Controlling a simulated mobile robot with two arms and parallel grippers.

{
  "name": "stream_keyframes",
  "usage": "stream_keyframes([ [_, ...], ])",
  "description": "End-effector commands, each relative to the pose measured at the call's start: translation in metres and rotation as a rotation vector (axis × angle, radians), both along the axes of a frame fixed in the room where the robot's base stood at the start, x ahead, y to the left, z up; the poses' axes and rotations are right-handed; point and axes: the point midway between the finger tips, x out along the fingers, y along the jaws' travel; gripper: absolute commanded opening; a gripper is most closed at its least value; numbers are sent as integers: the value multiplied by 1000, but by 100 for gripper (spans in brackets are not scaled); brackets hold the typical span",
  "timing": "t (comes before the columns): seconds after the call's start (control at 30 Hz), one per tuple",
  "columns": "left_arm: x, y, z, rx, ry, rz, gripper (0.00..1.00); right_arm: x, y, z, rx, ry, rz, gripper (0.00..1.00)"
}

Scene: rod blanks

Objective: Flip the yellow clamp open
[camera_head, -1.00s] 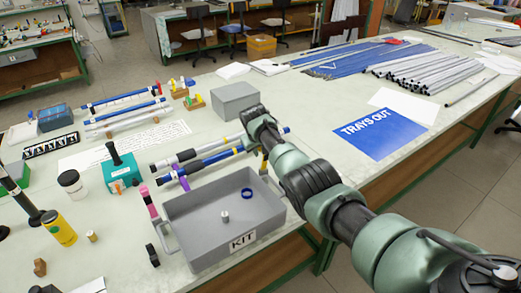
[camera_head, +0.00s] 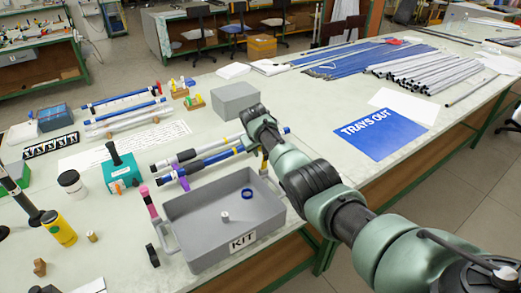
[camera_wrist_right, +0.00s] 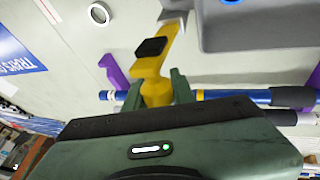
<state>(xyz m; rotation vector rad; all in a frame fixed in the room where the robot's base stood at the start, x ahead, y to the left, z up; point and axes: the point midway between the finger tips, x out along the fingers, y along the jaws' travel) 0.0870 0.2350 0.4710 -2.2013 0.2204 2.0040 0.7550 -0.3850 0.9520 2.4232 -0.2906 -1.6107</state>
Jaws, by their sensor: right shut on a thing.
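The yellow clamp (camera_wrist_right: 160,62) with a black pad shows in the right wrist view, beside the grey tray's wall. In the head view only a small yellow part of it (camera_head: 264,166) shows next to my arm. My right gripper (camera_wrist_right: 157,92) has its two green fingers on either side of the clamp's yellow lever and is shut on it. A blue rod (camera_wrist_right: 222,95) passes by the fingers, resting in purple holders (camera_wrist_right: 113,72). In the head view my right arm hides most of the clamp and the fingertips. My left gripper is not in view.
The grey KIT tray (camera_head: 187,243) stands just in front of the clamp, with a blue ring (camera_head: 247,194) and a small grey cylinder (camera_head: 225,217) inside. A grey box (camera_head: 235,100) stands behind my gripper. A blue TRAYS OUT sheet (camera_head: 381,145) lies to the right.

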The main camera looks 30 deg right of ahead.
Motion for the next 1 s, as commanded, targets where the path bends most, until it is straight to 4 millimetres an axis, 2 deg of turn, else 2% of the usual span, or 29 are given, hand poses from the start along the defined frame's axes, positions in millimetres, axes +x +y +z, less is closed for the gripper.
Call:
stream_keyframes([
  [0.03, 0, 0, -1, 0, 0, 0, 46, -7, 5, -13, 12, 25, -2, 0],
  [0.07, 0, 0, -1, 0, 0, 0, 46, -7, 5, -13, 12, 25, -2, 27],
  [0.13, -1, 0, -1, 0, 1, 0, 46, -6, 5, -12, 10, 24, -1, 46],
  [0.57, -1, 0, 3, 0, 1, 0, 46, -4, 3, -1, 4, 10, 0, 46],
  [0.77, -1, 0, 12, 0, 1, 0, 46, -13, 9, 19, 3, 10, 0, 46],
  [1.0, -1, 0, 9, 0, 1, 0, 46, -25, 20, 45, 5, 13, 0, 46],
])
